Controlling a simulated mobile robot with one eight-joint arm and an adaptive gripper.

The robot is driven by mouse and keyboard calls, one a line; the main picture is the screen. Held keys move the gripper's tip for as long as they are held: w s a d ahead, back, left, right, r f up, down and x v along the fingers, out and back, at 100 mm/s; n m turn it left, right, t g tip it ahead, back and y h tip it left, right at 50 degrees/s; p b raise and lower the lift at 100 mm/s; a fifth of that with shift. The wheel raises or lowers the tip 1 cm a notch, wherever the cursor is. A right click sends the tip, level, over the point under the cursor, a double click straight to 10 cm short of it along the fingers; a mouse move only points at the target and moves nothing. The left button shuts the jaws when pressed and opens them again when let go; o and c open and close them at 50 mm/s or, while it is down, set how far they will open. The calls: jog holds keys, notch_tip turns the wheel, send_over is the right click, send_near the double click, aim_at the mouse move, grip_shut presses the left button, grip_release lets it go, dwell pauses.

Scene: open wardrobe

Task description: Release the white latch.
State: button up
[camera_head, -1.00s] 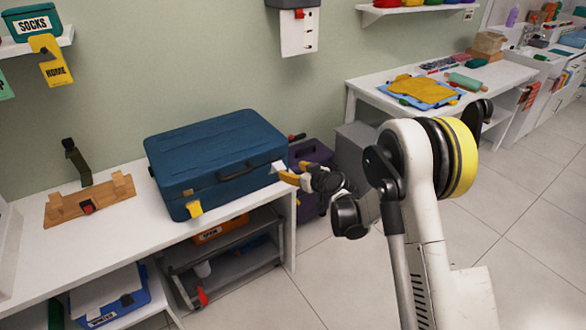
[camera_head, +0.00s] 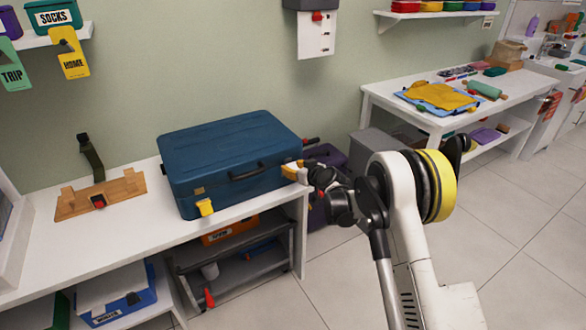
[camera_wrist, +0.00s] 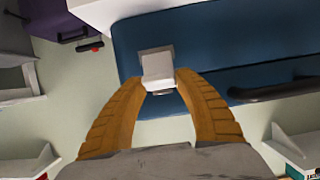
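The blue suitcase (camera_head: 225,160) lies closed on the white bench, with a dark handle on its front side. The white latch (camera_wrist: 157,66) is on the suitcase's edge in the wrist view, in front of the blue side. My gripper (camera_wrist: 160,80) has its orange fingertips on either side of the latch's near end, and they look closed against it. In the head view my gripper (camera_head: 293,170) is at the suitcase's right front corner and hides the white latch. A yellow latch (camera_head: 205,207) shows at the suitcase's left front corner.
A wooden board with a dark upright strap (camera_head: 98,195) stands left of the suitcase on the bench (camera_head: 130,235). A purple case (camera_head: 325,158) and grey bin stand right of the bench. The floor to the right is clear.

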jog(key=shift+c, duration=1.1)
jog(key=shift+s+f, duration=0.1)
jog(key=shift+s+d+f+t+y, duration=0.1)
jog(key=shift+s+f+t+y, duration=0.05)
jog(key=shift+t+y, duration=0.25)
jog(key=shift+s+d+f+t+y, duration=0.15)
jog(key=shift+t+y, duration=0.15)
jog(key=shift+t, duration=0.2)
jog(key=shift+c, duration=0.6)
jog(key=shift+s+d+f+t+y, duration=0.2)
jog(key=shift+f+t+y, duration=0.3)
jog(key=shift+t, duration=0.35)
jog(key=shift+s+d+f+t+y, duration=0.15)
jog(key=shift+f+t+y, duration=0.15)
jog(key=shift+t+y, duration=0.45)
jog(key=shift+a+t, duration=0.1)
jog(key=shift+t, duration=0.2)
jog(key=o, duration=1.2)
